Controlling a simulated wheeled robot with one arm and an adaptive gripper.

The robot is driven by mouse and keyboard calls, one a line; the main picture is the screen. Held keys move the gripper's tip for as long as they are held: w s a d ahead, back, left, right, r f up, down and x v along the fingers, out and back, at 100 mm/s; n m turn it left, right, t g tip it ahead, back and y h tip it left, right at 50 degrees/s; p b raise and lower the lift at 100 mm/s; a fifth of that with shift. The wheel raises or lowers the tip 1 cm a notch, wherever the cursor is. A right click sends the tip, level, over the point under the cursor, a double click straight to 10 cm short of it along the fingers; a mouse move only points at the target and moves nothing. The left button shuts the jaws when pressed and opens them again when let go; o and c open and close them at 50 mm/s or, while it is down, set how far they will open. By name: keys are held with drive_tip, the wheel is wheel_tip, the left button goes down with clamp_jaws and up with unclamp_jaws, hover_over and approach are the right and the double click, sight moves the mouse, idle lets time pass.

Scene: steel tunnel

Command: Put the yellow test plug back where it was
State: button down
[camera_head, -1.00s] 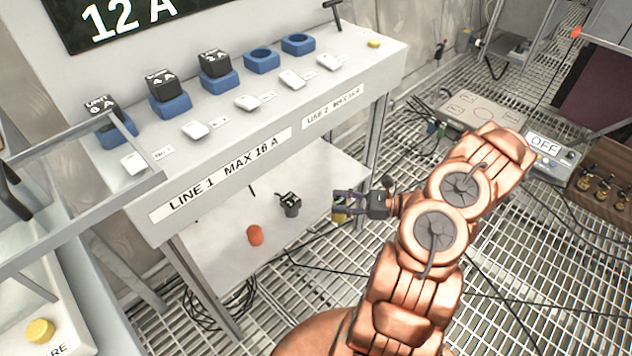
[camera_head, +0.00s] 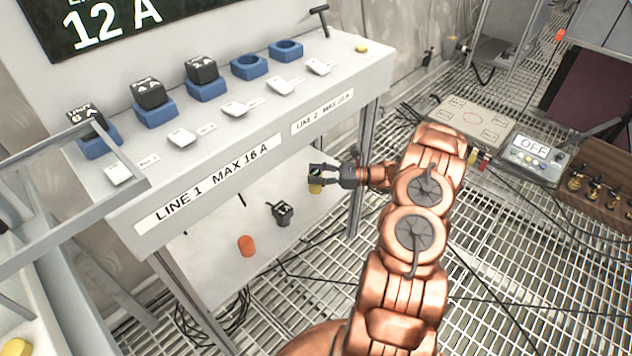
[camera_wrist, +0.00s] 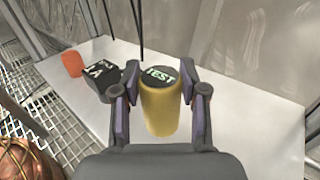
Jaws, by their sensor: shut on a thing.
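The yellow test plug (camera_wrist: 160,108) is a yellow cylinder with a dark top marked TEST. My gripper (camera_wrist: 153,98) is shut on it, one finger on each side, and the plug looks upright in the wrist view. In the head view my gripper (camera_head: 318,176) is at the right end of the low white shelf (camera_head: 215,262) under the panel, and only a bit of yellow plug (camera_head: 315,188) shows. I cannot tell whether the plug's base touches the shelf.
A black cube plug (camera_head: 282,212) and an orange cylinder (camera_head: 246,246) stand on the shelf left of my gripper. The panel ledge (camera_head: 240,140) overhangs the shelf, with blue sockets (camera_head: 249,67) on top. A table leg (camera_head: 363,165) is close by my gripper. Bare shelf lies right of the plug in the wrist view.

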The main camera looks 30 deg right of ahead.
drive_tip(key=shift+w, duration=0.25)
drive_tip(key=shift+f+b, duration=0.4)
drive_tip(key=shift+f, duration=1.4)
drive_tip(key=shift+f, duration=0.1)
drive_tip(key=c, duration=0.6)
unclamp_jaws()
drive_tip(key=shift+s+d, duration=0.15)
drive_tip(key=shift+d, duration=0.15)
drive_tip(key=p+v, duration=0.1)
drive_tip(key=v, duration=1)
drive_tip(key=shift+s+d+p, duration=0.15)
drive_tip(key=shift+s+p, duration=0.05)
drive_tip(key=shift+p, duration=0.1)
